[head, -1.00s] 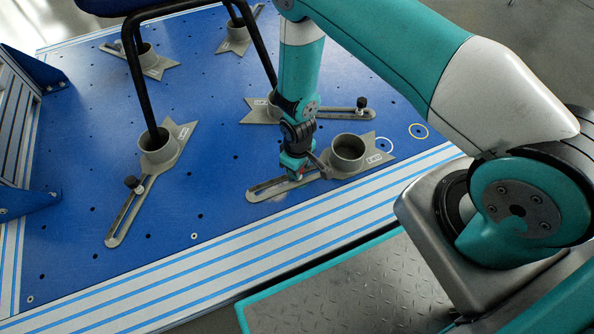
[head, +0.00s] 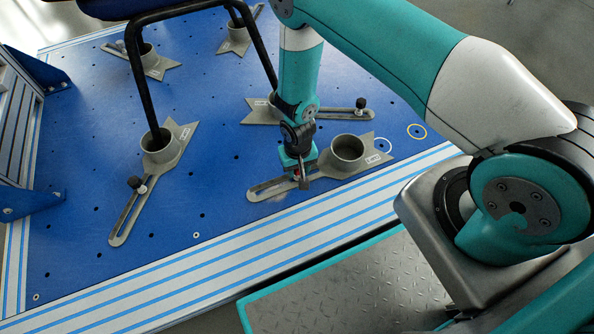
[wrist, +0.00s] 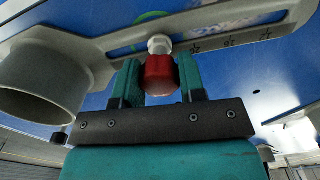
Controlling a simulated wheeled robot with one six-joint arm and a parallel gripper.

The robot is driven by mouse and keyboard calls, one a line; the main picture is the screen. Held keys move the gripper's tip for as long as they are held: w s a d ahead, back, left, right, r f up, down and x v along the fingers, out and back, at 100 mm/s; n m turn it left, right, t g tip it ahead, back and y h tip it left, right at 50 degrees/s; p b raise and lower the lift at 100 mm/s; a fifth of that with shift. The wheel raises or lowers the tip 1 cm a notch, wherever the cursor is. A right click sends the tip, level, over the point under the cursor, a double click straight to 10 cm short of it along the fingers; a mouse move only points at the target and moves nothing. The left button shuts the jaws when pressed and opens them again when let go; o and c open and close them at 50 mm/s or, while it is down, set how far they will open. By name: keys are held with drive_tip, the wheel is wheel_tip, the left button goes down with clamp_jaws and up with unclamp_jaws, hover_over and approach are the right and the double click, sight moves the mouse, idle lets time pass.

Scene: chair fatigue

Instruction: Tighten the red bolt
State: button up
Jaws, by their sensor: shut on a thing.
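The red bolt (wrist: 160,76) shows in the wrist view as a red head below a pale round collar. It stands at the slot of a grey fixture (head: 268,188), which has a slotted arm and a round cup (head: 347,153). My gripper (head: 300,176) points down over this slot, left of the cup. In the wrist view its two teal fingers (wrist: 158,85) lie on either side of the red head and are shut on it. In the head view the bolt is mostly hidden by my gripper.
Similar grey fixtures stand on the blue perforated plate (head: 215,170); one at left (head: 163,150) has a black knob (head: 135,183). Black chair legs (head: 145,90) rise from some cups, close to my arm. A striped rail (head: 250,225) edges the plate. Free plate lies between the fixtures.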

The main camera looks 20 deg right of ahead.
drive_tip(key=m, duration=0.4)
drive_tip(key=shift+p, duration=0.4)
drive_tip(key=o, duration=0.9)
drive_tip(key=n, duration=0.3)
drive_tip(key=shift+p, duration=0.35)
drive_tip(key=shift+n, duration=0.5)
